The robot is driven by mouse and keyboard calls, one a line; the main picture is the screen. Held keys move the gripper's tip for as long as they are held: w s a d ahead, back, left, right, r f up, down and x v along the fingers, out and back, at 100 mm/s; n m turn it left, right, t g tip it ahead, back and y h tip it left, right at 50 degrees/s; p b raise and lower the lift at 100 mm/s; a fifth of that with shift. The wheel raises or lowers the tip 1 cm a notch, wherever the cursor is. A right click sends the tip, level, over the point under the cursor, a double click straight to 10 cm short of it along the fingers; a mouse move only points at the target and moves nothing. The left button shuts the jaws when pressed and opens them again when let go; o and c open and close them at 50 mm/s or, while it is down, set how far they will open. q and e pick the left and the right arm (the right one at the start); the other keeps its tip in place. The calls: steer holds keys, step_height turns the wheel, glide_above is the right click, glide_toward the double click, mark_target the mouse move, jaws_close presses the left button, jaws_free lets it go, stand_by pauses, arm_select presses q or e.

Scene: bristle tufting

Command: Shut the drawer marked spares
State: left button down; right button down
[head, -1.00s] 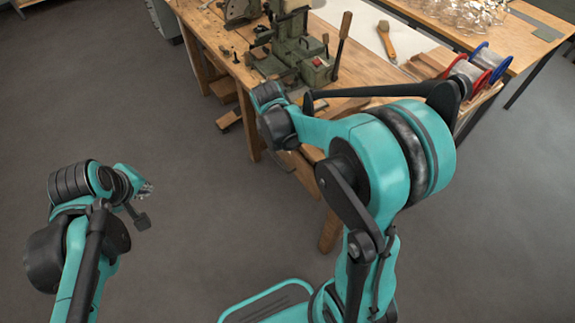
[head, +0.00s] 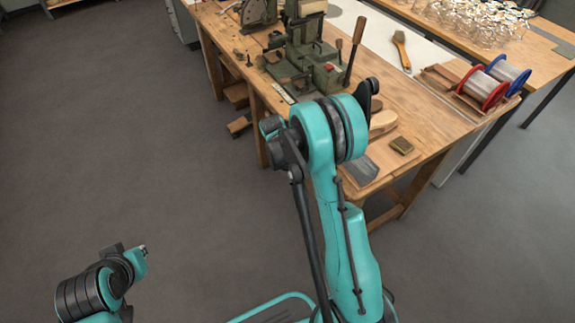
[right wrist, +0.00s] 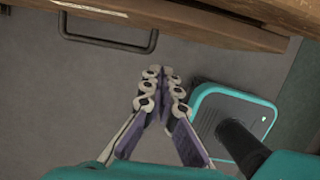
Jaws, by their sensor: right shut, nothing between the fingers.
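In the right wrist view, my right gripper (right wrist: 163,80) has its fingers together and empty, pointing at the underside of a wooden edge. A dark bar handle (right wrist: 108,45) shows left of the fingertips, apart from them, below a wooden front (right wrist: 190,22). I cannot tell whether this is the spares drawer; no marking is readable. In the head view, my right arm covers the bench front, and its fingers are hidden. My left gripper (head: 143,249) is low at the left, over the floor, far from the bench; its fingers are too small to judge.
The wooden workbench (head: 430,115) carries a green machine (head: 305,65), a brush (head: 401,50), red and blue spools (head: 490,82), and a small brown block (head: 402,145). A second table (head: 530,50) with glassware stands behind. The floor (head: 120,130) at left is clear.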

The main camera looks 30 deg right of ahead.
steer(key=d, duration=0.2)
steer(key=d+b, duration=0.1)
steer(key=d, duration=0.1)
steer(key=shift+w+d+f, duration=0.1)
steer(key=shift+w+f, duration=0.05)
steer(key=shift+f, duration=0.25)
steer(key=shift+w+d, duration=0.15)
steer(key=shift+d, duration=1.2)
steer(key=shift+a, duration=0.15)
